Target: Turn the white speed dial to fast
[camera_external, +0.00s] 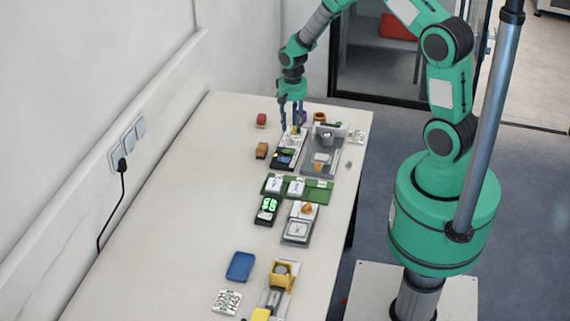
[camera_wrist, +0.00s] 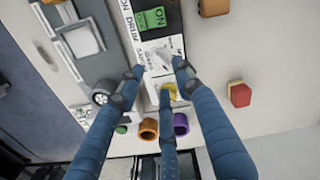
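My gripper (camera_external: 291,122) points down over the far end of a black and white control panel (camera_external: 284,158) on the table. In the wrist view my blue gripper (camera_wrist: 158,72) has its fingertips apart, over the panel's white labelled part (camera_wrist: 128,22). A pale shape, perhaps the white speed dial (camera_wrist: 157,60), lies between the fingertips. Its edges and pointer are too blurred to read, and I cannot tell whether the fingers touch it. A green ON display (camera_wrist: 152,19) shows on the panel. A yellow piece (camera_wrist: 168,90) shows behind the middle finger.
Beside the panel is a grey machine tray (camera_external: 333,139). A red block (camera_wrist: 240,95), an orange ring (camera_wrist: 148,130) and a purple ring (camera_wrist: 181,124) are near the gripper. A green board (camera_external: 270,186) is closer along the table. The table's left side is clear.

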